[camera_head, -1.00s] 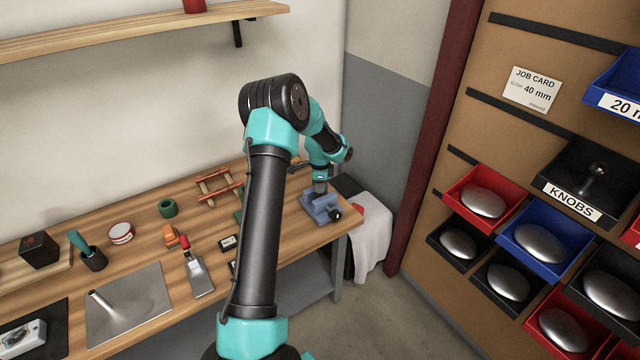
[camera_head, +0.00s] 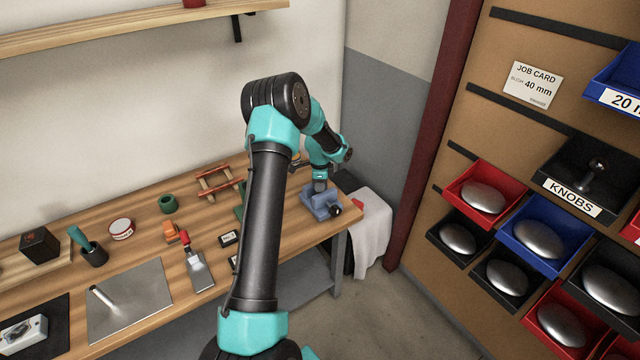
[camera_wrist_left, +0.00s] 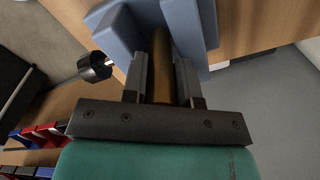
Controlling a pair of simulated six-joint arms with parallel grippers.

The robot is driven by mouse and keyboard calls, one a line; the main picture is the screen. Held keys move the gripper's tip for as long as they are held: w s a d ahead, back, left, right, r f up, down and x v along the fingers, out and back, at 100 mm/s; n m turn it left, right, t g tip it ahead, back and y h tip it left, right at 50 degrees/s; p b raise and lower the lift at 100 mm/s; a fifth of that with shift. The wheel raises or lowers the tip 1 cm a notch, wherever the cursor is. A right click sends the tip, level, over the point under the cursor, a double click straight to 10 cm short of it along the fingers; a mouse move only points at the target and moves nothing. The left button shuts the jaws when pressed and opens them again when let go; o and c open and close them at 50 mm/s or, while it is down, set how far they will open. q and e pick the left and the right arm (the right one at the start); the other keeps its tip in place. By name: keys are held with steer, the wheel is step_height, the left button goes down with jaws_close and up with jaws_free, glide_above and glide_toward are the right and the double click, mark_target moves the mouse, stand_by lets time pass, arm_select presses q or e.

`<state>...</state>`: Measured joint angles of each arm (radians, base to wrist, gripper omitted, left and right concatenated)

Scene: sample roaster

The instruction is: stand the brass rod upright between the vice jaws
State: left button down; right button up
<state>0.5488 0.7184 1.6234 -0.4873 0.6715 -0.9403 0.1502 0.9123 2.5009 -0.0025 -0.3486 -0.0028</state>
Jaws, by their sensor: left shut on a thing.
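The blue vice (camera_head: 322,206) stands at the right end of the workbench. In the left wrist view its blue jaws (camera_wrist_left: 187,25) rise on both sides of the gap. My left gripper (camera_head: 320,184) is directly above the vice, pointing down. In the left wrist view my left gripper (camera_wrist_left: 164,78) is shut on the brass rod (camera_wrist_left: 162,65), with one finger on each side. The rod's far end reaches into the space between the jaws; whether it touches the bottom is hidden. The rod cannot be made out in the head view. My right gripper is not in view.
The vice's black handle knob (camera_wrist_left: 95,67) sticks out beside it. A wooden rack (camera_head: 219,184), a green ring (camera_head: 168,204) and a scraper (camera_head: 198,270) lie on the bench (camera_head: 140,245). A draped white cloth (camera_head: 372,235) hangs just right of the bench end.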

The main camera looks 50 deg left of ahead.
arm_select(q)
steer(key=shift+r, duration=2.85)
steer(key=shift+f, duration=2.9)
steer(key=shift+r, duration=0.1)
steer(key=shift+r, duration=2.8)
steer(key=shift+d, duration=0.1)
